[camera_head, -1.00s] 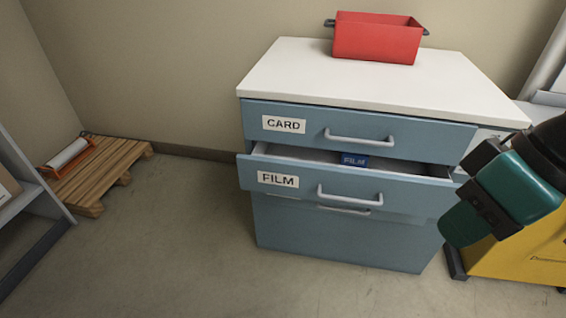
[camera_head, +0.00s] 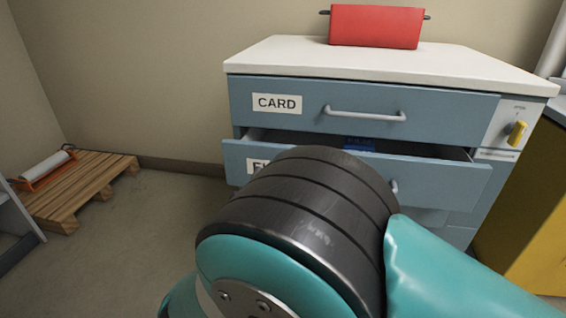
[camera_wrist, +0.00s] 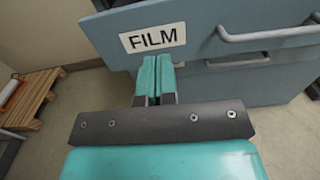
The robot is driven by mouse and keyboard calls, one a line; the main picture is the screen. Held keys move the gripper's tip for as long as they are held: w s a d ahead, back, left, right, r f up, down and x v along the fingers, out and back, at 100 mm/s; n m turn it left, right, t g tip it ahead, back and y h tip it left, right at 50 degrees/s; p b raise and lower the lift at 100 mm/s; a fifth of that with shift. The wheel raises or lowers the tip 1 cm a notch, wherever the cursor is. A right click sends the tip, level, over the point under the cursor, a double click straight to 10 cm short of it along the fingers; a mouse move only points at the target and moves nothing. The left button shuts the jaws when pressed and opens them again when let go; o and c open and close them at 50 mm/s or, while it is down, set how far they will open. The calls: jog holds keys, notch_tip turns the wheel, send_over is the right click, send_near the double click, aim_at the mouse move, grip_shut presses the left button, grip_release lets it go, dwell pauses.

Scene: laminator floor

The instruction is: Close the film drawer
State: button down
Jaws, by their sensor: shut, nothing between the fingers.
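The film drawer (camera_head: 440,175) is a blue-grey drawer under the card drawer (camera_head: 300,108), and it stands pulled out part way. A blue box (camera_head: 360,143) shows inside it. In the head view my arm hides much of its front and most of its label. In the wrist view the drawer's white FILM label (camera_wrist: 153,38) and grey handle (camera_wrist: 265,34) show. My gripper (camera_wrist: 155,62) is shut and empty, its teal fingertips just below the label, close to the drawer front. I cannot tell whether they touch it.
A red bin (camera_head: 376,27) stands on the white cabinet top (camera_head: 400,62). A panel with a yellow knob (camera_head: 517,133) is at the cabinet's right. A wooden pallet (camera_head: 75,190) with a roll lies at the left. A yellow unit (camera_head: 525,215) stands at the right.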

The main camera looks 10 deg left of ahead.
jog(key=w+b, duration=0.4)
jog(key=w, duration=0.9)
jog(key=shift+w+d, duration=0.25)
jog(key=shift+w, duration=0.15)
